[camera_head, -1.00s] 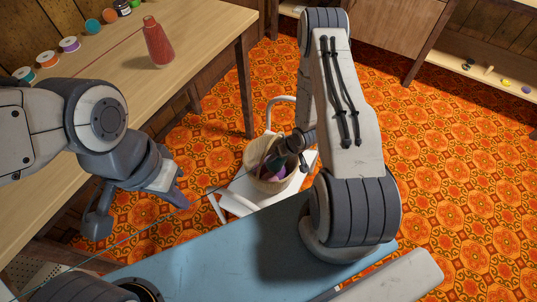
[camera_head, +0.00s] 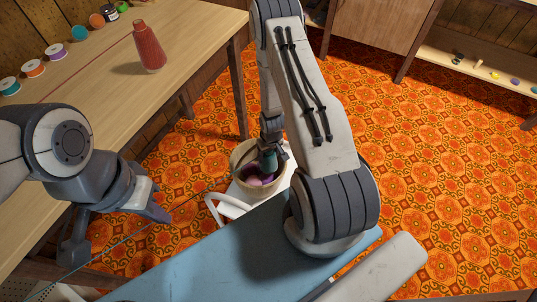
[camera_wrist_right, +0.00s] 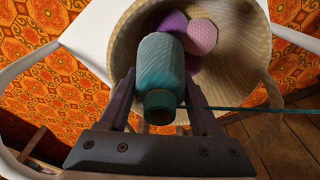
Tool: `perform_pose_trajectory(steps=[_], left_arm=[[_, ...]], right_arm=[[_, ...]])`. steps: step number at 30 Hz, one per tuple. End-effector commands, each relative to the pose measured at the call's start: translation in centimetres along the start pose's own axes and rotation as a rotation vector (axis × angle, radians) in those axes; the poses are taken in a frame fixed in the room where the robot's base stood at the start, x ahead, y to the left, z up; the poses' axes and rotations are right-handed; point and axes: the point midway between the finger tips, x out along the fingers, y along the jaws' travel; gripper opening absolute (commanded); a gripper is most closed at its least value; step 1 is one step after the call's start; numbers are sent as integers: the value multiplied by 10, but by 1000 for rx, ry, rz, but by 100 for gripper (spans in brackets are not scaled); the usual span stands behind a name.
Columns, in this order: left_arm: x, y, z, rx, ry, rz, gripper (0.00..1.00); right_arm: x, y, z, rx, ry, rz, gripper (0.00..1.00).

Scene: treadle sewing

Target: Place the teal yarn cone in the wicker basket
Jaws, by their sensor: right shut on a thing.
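The teal yarn cone (camera_head: 268,159) is held by my right gripper (camera_head: 264,152), which points down at the wicker basket (camera_head: 238,172). In the right wrist view the cone (camera_wrist_right: 160,62) sits between the two fingers, its narrow end toward the camera and its wide end inside the basket's rim (camera_wrist_right: 247,45). I cannot tell whether it touches the contents. A teal thread (camera_wrist_right: 245,108) trails from the cone. Purple (camera_wrist_right: 173,22) and pink (camera_wrist_right: 202,36) yarn balls lie in the basket. My left gripper (camera_head: 114,233) is open and empty, left of the basket.
The basket stands on a white chair (camera_head: 228,206). A wooden table (camera_head: 105,90) at the left bears a red cone (camera_head: 149,48) and several thread spools. A blue surface (camera_head: 215,262) lies in front. Open patterned floor is at the right.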

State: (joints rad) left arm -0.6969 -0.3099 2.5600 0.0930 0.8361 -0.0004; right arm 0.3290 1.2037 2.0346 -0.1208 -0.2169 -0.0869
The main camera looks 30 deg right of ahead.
Motion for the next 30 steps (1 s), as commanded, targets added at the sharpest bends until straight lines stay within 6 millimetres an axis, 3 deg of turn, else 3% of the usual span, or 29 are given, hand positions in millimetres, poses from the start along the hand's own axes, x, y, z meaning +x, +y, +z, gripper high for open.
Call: perform_pose_trajectory(steps=[10, 11, 13, 23, 30], left_arm=[[6, 0, 0, 0, 0, 0, 0], [6, 0, 0, 0, 0, 0, 0], [5, 0, 0, 0, 0, 0, 0], [2, 0, 0, 0, 0, 0, 0], [-13, 1, -1, 0, 0, 0, 0]], right_arm=[[8, 1, 1, 2, 1, 0, 10], [8, 1, 1, 2, 0, 0, 68], [8, 1, 2, 2, 0, 0, 95], [3, 2, 1, 3, 1, 0, 95], [-37, 2, -2, 2, 4, 1, 95]])
